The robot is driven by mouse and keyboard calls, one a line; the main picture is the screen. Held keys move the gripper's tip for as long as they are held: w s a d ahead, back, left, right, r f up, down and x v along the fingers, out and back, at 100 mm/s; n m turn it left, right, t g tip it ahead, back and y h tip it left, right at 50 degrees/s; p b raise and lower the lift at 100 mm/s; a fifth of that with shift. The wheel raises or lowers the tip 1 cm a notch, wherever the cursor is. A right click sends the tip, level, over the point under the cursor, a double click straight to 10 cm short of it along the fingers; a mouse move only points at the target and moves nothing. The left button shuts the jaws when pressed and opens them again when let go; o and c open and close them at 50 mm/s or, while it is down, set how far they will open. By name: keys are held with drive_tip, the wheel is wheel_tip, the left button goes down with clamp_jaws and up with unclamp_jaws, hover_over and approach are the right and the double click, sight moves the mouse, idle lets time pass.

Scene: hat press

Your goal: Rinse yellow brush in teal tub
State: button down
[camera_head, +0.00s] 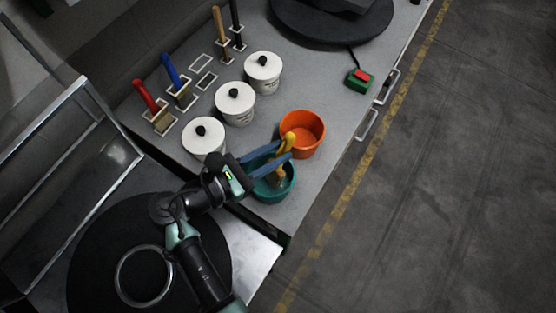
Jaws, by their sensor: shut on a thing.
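The teal tub (264,191) stands near the front corner of the grey worktop, beside the orange tub. The yellow brush (290,139) is tilted over the teal tub, with its yellow handle upward and its lower end at the tub's opening. My gripper (289,151), with long blue fingers, reaches in from the left above the teal tub and is shut on the yellow brush. The fingers hide part of the tub's rim. I cannot tell whether the bristles touch anything inside the tub.
The orange tub (303,134) is close behind the teal one. White lidded pots (234,104) stand in a row to the left. Red (147,97) and blue (171,69) brushes stand in holders at the back. A green box with a red button (359,80) sits near the right edge.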

wheel_tip(320, 180, up, 9)
drive_tip(key=p, duration=0.9)
drive_tip(key=shift+p, duration=0.3)
idle(1.7)
wheel_tip(320, 180, up, 4)
drive_tip(key=p, duration=0.4)
drive_tip(key=shift+p, duration=0.4)
idle(0.5)
